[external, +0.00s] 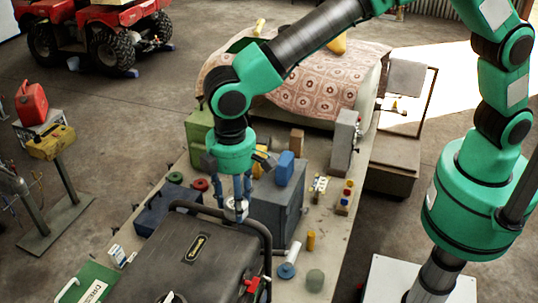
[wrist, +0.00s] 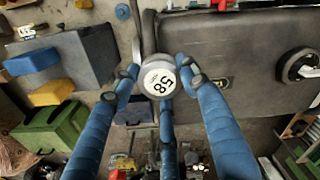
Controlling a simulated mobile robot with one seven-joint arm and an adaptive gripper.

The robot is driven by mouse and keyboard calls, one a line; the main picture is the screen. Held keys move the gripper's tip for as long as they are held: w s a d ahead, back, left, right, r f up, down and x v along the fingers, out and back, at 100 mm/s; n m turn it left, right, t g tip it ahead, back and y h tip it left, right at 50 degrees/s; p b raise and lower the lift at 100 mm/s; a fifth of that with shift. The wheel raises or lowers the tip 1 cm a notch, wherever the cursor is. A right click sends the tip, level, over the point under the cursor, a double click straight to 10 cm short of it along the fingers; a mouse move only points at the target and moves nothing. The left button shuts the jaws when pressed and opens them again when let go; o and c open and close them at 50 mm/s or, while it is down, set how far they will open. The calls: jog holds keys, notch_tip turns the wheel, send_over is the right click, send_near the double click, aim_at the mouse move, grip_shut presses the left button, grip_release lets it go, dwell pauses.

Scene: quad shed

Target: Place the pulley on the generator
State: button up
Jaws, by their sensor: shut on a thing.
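My three-fingered gripper (external: 237,200) points down and is shut on a grey round pulley with a white face marked 58. The pulley shows between the blue fingers in the wrist view (wrist: 159,80) and at the fingertips in the external view (external: 235,213). The generator (external: 190,255) is a dark box with a black tube frame at the lower left. Its dark top (wrist: 235,75) fills the upper right of the wrist view. The pulley is over the generator's far edge, near the frame; I cannot tell whether they touch.
A grey box (external: 277,205) with a blue block (external: 285,168) on it stands just right of my gripper. A blue disc (external: 287,271), a yellow cylinder (external: 311,240) and small coloured parts lie on the bench's right. A dark blue box (external: 165,208) stands on the left.

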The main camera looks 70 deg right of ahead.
jog(key=p, duration=0.2)
send_over(186, 236)
jog(key=shift+f, duration=0.6)
jog(key=shift+f+p, duration=0.55)
jog(key=shift+f, duration=1.2)
jog(key=shift+f, duration=0.15)
jog(key=o, duration=1.3)
notch_tip(186, 236, up, 12)
jog(key=shift+r+b, duration=0.15)
jog(key=shift+b, duration=0.75)
